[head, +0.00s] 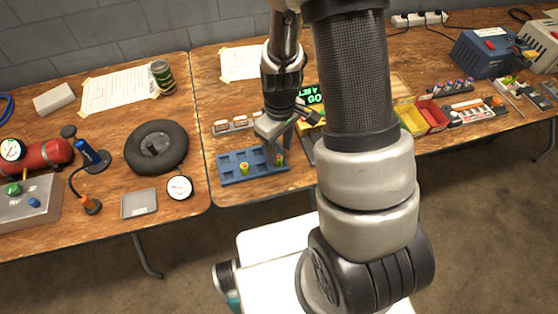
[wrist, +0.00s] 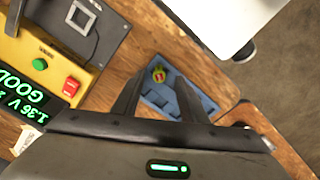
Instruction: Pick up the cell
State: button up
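A blue tray (head: 228,180) with square pockets lies on the right-hand table. A small green and yellow cell (head: 244,168) stands in one of its front pockets. A second cell (head: 280,159) is at the tray's right end, partly hidden by my gripper (head: 278,146). In the wrist view a cell with a red mark on top (wrist: 158,74) sits at one end of the tray (wrist: 208,103). It shows in the gap between the two spread fingers of my gripper (wrist: 158,82), apart from both. My gripper is open and empty above the tray.
A yellow tester (wrist: 38,50) with a lit "1.36 V GOOD" display stands beside the tray. Yellow (head: 411,116) and red (head: 432,114) bins stand right of it.

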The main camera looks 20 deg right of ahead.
aim_at(279, 157)
notch_tip(279, 157, down, 4)
jog(key=shift+w+r, duration=0.1)
jog(key=shift+w, duration=0.05)
grip_shut()
